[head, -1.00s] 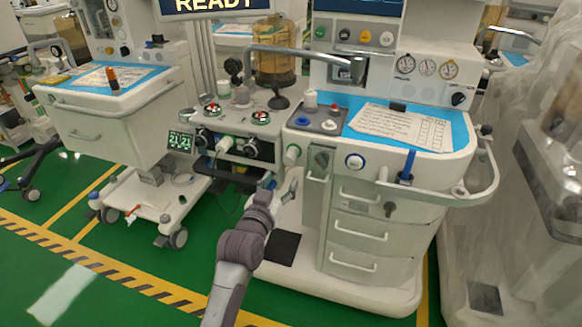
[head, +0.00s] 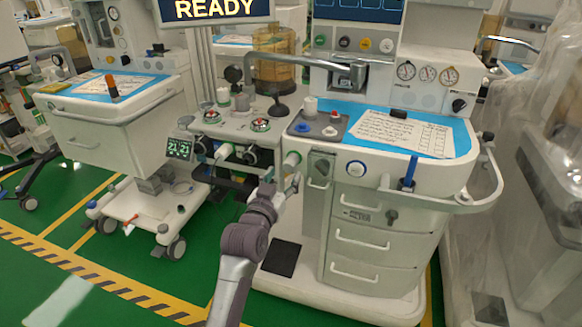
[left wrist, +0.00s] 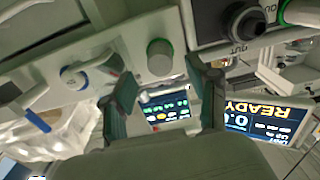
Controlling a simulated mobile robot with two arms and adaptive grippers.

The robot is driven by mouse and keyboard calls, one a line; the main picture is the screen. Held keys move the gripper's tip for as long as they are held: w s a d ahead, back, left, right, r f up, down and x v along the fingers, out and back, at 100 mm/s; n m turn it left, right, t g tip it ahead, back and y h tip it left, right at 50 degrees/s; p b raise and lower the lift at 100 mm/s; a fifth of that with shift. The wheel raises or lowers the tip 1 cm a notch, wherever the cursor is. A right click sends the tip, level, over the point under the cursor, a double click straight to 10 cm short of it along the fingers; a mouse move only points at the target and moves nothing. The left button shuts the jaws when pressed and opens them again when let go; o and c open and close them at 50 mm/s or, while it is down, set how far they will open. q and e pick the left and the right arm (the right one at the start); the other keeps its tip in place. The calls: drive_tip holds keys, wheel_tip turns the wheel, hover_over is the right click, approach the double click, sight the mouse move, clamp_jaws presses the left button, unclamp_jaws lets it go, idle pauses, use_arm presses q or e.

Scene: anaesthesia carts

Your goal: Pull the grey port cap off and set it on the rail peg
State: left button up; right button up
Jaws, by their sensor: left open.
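The grey port cap (head: 291,160) sits in a green ring on the front of the middle anaesthesia cart, left of its drawers. In the left wrist view the cap (left wrist: 159,60) shows as a round grey knob with a green rim, just beyond the gap between my fingers. My left gripper (head: 282,184) is open and empty, just below the cap and apart from it. In the left wrist view its two fingertips (left wrist: 162,84) are spread wide. A blue upright peg (head: 409,172) stands on the cart's front rail, to the right. My right gripper is not in view.
A blue-ringed port (head: 356,168) lies between the cap and the peg. A black knob (head: 250,156) and a white fitting (head: 224,152) are left of the cap. The metal rail (head: 470,204) curves around the cart's right corner. A plastic-draped machine (head: 545,190) stands at the right.

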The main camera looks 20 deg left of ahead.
sight(288, 169)
use_arm(q)
drive_tip(key=shift+w+f+b, duration=0.1)
drive_tip(key=shift+w+b, duration=0.45)
drive_tip(key=shift+w, duration=0.4)
drive_tip(key=w, duration=0.2)
drive_tip(key=shift+w, duration=0.4)
drive_tip(key=shift+w+d, duration=0.1)
drive_tip(key=shift+w, duration=0.6)
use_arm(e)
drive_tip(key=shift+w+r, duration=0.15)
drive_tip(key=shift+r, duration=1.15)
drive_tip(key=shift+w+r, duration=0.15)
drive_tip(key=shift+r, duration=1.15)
use_arm(q)
drive_tip(key=shift+p, duration=0.35)
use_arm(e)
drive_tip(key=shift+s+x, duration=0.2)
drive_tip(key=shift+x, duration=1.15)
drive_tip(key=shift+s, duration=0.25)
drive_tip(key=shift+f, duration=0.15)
